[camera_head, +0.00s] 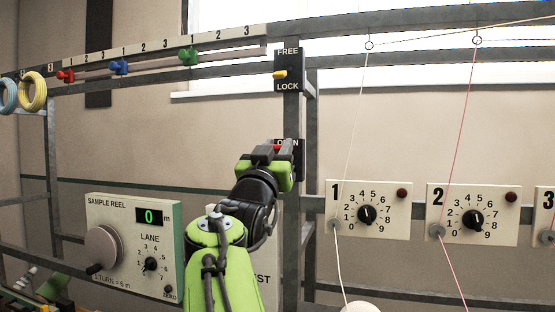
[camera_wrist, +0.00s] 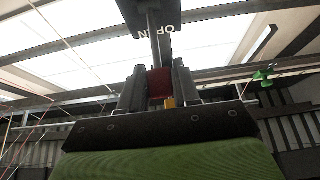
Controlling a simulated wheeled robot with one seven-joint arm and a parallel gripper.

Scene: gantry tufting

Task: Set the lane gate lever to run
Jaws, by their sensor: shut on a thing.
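A dark plate on the grey upright post reads OPEN at its top (camera_head: 294,143); its lower part is hidden behind my gripper. In the head view my gripper (camera_head: 268,154) reaches up to the plate. No label reading run is visible.
Above is a FREE/LOCK plate (camera_head: 288,55) with a yellow lever (camera_head: 280,74). Dial panels (camera_head: 368,232) stand to the right, with threads rising past them. A sample reel box (camera_head: 108,215) is at the left. Coloured sliders (camera_head: 121,68) sit on the upper rail.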

